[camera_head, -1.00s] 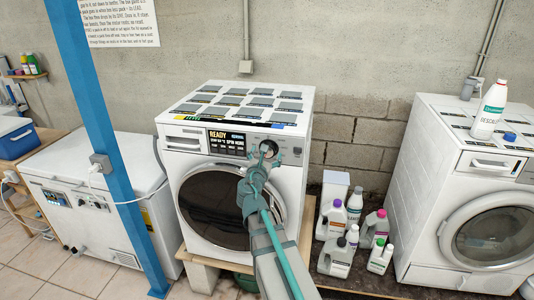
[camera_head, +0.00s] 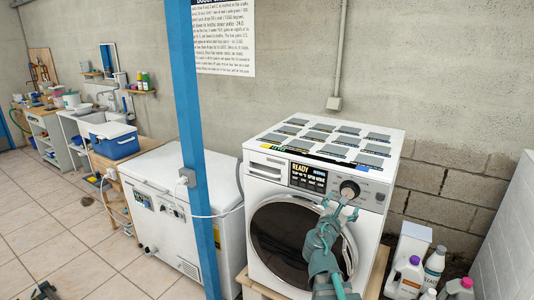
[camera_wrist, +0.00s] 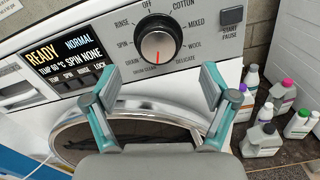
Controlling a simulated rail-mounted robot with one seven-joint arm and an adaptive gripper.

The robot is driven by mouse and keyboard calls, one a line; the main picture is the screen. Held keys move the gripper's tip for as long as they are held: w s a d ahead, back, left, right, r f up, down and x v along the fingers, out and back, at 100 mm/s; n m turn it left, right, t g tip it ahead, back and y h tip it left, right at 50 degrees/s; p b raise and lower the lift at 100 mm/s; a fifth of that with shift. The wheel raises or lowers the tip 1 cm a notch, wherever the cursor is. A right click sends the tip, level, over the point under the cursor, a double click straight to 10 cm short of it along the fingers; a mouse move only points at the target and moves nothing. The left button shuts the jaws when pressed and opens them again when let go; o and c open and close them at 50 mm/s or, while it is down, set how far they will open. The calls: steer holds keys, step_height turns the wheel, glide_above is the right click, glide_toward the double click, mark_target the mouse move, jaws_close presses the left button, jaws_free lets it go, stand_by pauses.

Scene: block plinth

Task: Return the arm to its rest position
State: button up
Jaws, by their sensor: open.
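My gripper (camera_head: 340,207) is in front of the white washing machine (camera_head: 370,213), just below its program dial (camera_head: 349,190). In the wrist view my gripper (camera_wrist: 158,85) is open, with its two teal-and-grey fingers spread apart and nothing between them. The dial (camera_wrist: 159,46) shows above and between the fingertips, apart from them. The display (camera_wrist: 65,48) reads "READY", "NORMAL" and "SPIN NONE". The round door (camera_wrist: 125,135) is shut behind the gripper.
A blue post (camera_head: 196,150) stands left of the washer, before a white chest freezer (camera_head: 160,190). Several bottles (camera_head: 433,265) stand at the washer's lower right. Open tiled floor (camera_head: 70,240) lies at left.

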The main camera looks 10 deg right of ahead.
steer(key=s+a+f+m+g+y, duration=0.2)
steer(key=s+f+m+g, duration=0.4)
steer(key=f, duration=0.6)
steer(key=s+a+f+m+g+y+b, duration=0.15)
steer(key=s+f+m, duration=0.4)
steer(key=f, duration=0.75)
steer(key=s+a+f+m+g+y, duration=0.15)
steer(key=s+f+m+g, duration=0.25)
steer(key=f+m, duration=0.6)
steer(key=s+a+f+m+g+y, duration=0.1)
steer(key=s+a+f+g+y, duration=0.1)
steer(key=s+f, duration=0.7)
steer(key=s+a+f+m+g+y+b, duration=0.1)
steer(key=s+a+f+g, duration=0.3)
steer(key=s+f, duration=0.5)
steer(key=s+a+f+m+g+y+b, duration=0.1)
steer(key=s+a+f, duration=0.5)
steer(key=s, duration=0.9)
step_height(320, 180, down, 3)
steer(key=shift+a+r+m+g+y, duration=0.15)
steer(key=shift+m+g+y, duration=0.3)
steer(key=shift+g+y, duration=0.75)
steer(key=shift+c, duration=0.4)
